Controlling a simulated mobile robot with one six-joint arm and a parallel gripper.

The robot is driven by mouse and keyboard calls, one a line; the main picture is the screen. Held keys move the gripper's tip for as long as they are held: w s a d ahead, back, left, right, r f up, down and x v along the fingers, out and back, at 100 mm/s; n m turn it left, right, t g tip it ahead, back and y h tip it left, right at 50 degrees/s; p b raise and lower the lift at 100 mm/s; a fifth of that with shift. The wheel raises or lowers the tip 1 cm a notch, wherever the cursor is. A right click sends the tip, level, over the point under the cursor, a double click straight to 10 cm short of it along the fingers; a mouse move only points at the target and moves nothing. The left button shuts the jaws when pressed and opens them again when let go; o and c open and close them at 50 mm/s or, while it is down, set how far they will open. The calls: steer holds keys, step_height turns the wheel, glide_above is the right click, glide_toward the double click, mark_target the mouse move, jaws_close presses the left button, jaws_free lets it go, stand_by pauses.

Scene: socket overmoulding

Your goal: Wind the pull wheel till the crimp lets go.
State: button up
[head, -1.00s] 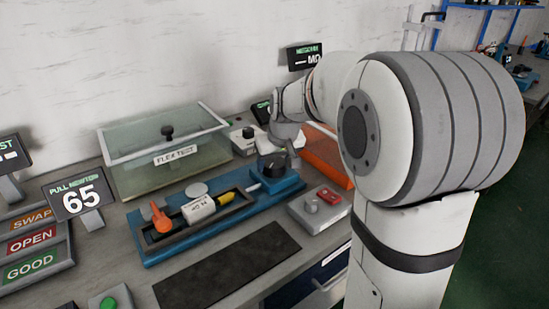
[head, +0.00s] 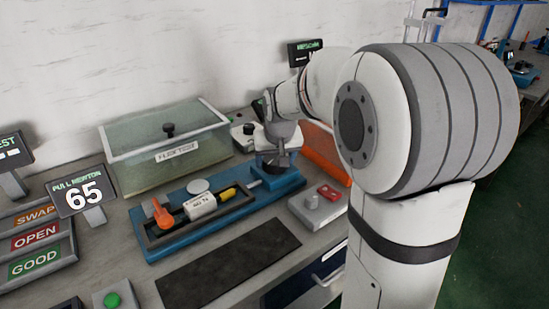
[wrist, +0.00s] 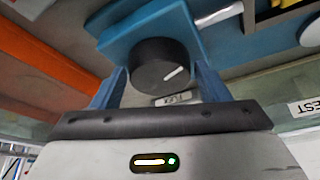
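The pull wheel (wrist: 163,66), a black round knob with a white index line, stands on the right end of the blue pull tester (head: 165,248). My gripper (wrist: 161,72) is at the wheel, with one blue finger on each side of it in the wrist view. The fingers look very close to its rim; whether they press on it is unclear. In the head view my gripper (head: 277,160) largely hides the wheel. A white labelled piece (head: 200,206) with a yellow end lies in the tester's tray beside an orange clamp (head: 162,213). The crimp itself is too small to make out.
The pull display (head: 82,193) reads 65. A glass flex-test box (head: 165,150) stands behind the tester. A grey box with a red switch (head: 328,193) is to the right, and an orange bin (head: 325,150) is behind it. A dark mat (head: 230,265) lies clear in front.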

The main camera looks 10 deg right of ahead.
steer(key=shift+o, duration=1.2)
steer(key=p+v, duration=0.1)
steer(key=v, duration=0.6)
steer(key=shift+s+r, duration=0.2)
steer(key=shift+r, duration=0.15)
steer(key=shift+r, duration=0.1)
steer(key=s+r+g+p, duration=0.1)
steer(key=s+r+p, duration=0.2)
steer(key=s+p, duration=0.4)
steer(key=s+r+p, duration=0.3)
steer(key=s+p, duration=0.4)
steer(key=s, duration=0.9)
steer(key=shift+r+g, duration=0.2)
steer(key=shift+g, duration=0.2)
steer(key=shift+w, duration=0.1)
